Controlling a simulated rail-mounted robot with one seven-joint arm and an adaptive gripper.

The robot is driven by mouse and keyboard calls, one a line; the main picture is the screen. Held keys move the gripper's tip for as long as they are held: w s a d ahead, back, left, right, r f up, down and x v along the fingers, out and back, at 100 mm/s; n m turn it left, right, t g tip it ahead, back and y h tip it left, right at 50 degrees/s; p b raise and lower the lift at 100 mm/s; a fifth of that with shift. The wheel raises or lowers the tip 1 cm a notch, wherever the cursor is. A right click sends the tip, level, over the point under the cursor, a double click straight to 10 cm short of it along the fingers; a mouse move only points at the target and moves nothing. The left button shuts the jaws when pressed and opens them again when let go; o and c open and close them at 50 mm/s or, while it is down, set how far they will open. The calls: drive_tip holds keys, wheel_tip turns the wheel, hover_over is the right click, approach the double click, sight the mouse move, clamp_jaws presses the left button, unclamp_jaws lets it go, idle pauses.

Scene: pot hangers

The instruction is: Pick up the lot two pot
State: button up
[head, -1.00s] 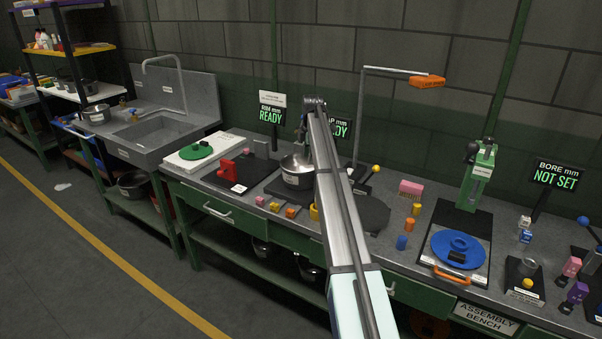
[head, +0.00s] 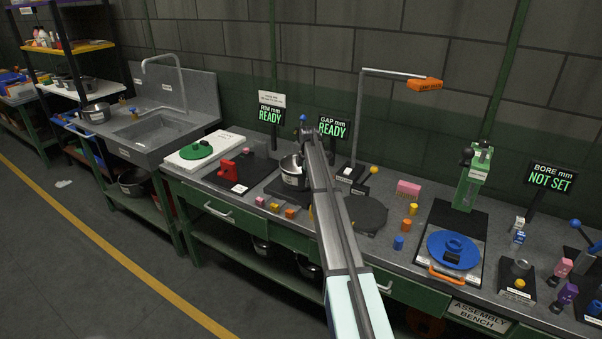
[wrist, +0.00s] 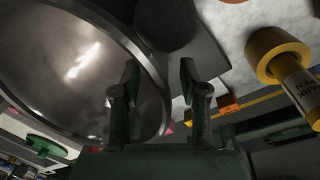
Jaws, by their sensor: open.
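A shiny metal pot (head: 291,179) with a pale label stands on a dark plate on the bench, partly behind my arm. I cannot read its lot label. In the wrist view a large metal pot (wrist: 65,70) fills the left side. My gripper (wrist: 159,75) is open at the pot's right edge. The left finger overlaps the pot's inside in the picture, the right finger is outside it, and the rim shows between them. I cannot tell whether they touch.
A yellow labelled cylinder (wrist: 283,62) lies right of my gripper. A lamp stand (head: 357,130) and READY signs (head: 333,129) rise behind. A round dark plate (head: 366,214) lies to the right. Other pots stand by the sink (head: 97,113) and on the lower shelf (head: 133,183).

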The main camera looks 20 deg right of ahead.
drive_tip(key=shift+f, duration=0.15)
clamp_jaws()
drive_tip(key=shift+r, duration=0.2)
